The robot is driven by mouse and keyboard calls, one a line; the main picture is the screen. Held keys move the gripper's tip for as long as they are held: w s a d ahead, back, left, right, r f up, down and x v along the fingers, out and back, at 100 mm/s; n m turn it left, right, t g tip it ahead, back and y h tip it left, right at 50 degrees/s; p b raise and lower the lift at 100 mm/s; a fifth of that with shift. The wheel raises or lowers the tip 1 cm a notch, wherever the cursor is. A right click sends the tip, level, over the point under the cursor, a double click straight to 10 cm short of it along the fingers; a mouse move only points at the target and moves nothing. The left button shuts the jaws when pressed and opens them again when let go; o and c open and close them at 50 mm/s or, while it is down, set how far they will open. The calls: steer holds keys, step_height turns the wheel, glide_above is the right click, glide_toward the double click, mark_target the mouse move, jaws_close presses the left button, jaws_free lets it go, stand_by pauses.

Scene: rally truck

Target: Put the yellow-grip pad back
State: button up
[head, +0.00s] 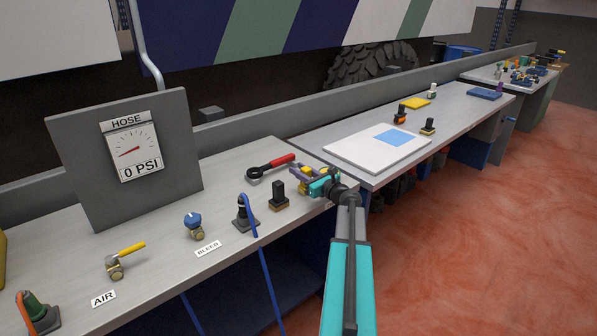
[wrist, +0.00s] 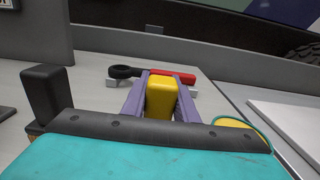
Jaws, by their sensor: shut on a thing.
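My gripper (head: 305,176) is at the far right end of the near bench, shut on the yellow grip of a pad. In the wrist view the yellow grip (wrist: 160,97) stands between the two purple fingers, and the pad's base is hidden. I cannot tell whether the pad touches the bench. A black-grip pad (head: 278,194) stands just left of my gripper; it also shows at the left of the wrist view (wrist: 44,95). On the farther bench, an orange-grip pad (head: 400,114) and another black-grip pad (head: 428,126) stand behind a white board (head: 350,150) with a blue square.
A red-handled wrench (head: 270,166) lies just behind my gripper. A fitting with a blue hose (head: 243,212), a blue bleed valve (head: 194,225) and a yellow-handled air valve (head: 120,259) stand to the left. A gauge panel (head: 85,165) rises at the back left.

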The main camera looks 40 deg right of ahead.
steer(key=shift+f, duration=0.15)
steer(key=o, duration=1.1)
steer(key=shift+c, duration=0.2)
steer(key=shift+s, duration=0.1)
steer(key=s+a+b, duration=0.1)
steer(key=s+b, duration=0.2)
steer(key=s, duration=1)
steer(key=shift+s, duration=0.35)
